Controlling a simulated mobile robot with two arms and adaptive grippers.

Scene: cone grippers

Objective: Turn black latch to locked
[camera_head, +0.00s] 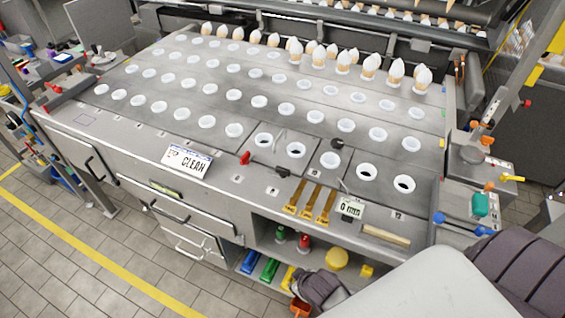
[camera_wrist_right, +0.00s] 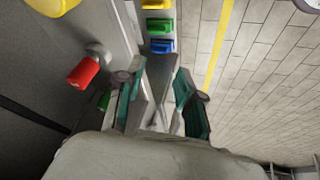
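A small black latch-like piece (camera_head: 282,171) sits on the front part of the grey bench top, right of a small red handle (camera_head: 244,158). A black knob (camera_head: 337,143) stands farther back among the white cups. I cannot tell which black part is the latch, or its locked state. My right gripper shows in the right wrist view (camera_wrist_right: 158,88), its two teal-padded fingers apart with nothing held between them. In the head view my right arm is low in front of the bench's open shelf, below and away from these black parts. My left gripper is not in view.
Rows of white cups (camera_head: 259,102) cover the bench top, with white cones (camera_head: 343,62) at the back. A red-capped item (camera_wrist_right: 83,73) and a blue handle (camera_wrist_right: 162,46) are near my right gripper. The tiled floor at left is clear.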

